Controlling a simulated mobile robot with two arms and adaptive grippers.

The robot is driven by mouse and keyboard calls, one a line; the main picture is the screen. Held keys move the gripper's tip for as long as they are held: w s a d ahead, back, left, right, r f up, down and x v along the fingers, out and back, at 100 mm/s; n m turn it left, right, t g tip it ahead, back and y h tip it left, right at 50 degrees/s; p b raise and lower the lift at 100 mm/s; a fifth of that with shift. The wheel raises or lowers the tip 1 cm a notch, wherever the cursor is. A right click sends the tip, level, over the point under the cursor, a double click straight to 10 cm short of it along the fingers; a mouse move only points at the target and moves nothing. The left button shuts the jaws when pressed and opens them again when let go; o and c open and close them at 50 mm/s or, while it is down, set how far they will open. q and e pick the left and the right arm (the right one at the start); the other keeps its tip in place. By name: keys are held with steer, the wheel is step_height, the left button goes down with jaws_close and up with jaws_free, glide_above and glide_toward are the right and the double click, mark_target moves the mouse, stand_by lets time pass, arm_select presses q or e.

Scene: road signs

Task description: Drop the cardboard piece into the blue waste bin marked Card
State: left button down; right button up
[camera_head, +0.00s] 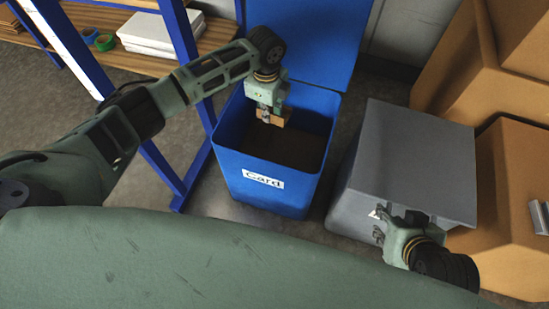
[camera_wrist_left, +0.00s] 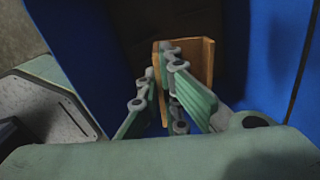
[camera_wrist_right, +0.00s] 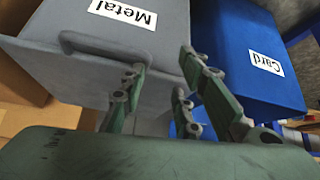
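The blue waste bin (camera_head: 268,178) with a white "Card" label stands with its lid up; its inside is dark. My left gripper (camera_head: 268,117) hangs over the bin's opening, pointing down. It is shut on the small brown cardboard piece (camera_head: 282,118). In the left wrist view the bent cardboard piece (camera_wrist_left: 205,58) sits between the left gripper's fingertips (camera_wrist_left: 165,62), with the bin's blue walls around it. My right gripper (camera_head: 382,218) is at the front of the grey bin; in the right wrist view its fingers (camera_wrist_right: 160,75) are apart and empty.
The closed grey bin (camera_head: 415,160), marked "Metal", stands right of the blue bin, its front handle (camera_wrist_right: 100,55) close to my right fingers. Brown cardboard boxes (camera_head: 505,170) stand at the right. A blue-framed shelf with white sheets (camera_head: 160,32) stands at the left.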

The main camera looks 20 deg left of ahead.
arm_select(q)
steer(key=shift+f, duration=0.3)
arm_select(e)
steer(key=shift+w+a+r+t, duration=0.15)
steer(key=shift+w+t, duration=0.05)
steer(key=shift+w, duration=0.25)
steer(key=shift+w+a+r+t, duration=0.1)
steer(key=shift+w+a+t, duration=0.1)
steer(key=shift+w, duration=0.2)
arm_select(q)
steer(key=c, duration=1.9)
jaws_free()
steer(key=shift+o, duration=0.2)
steer(key=shift+r, duration=0.1)
step_height(320, 180, up, 12)
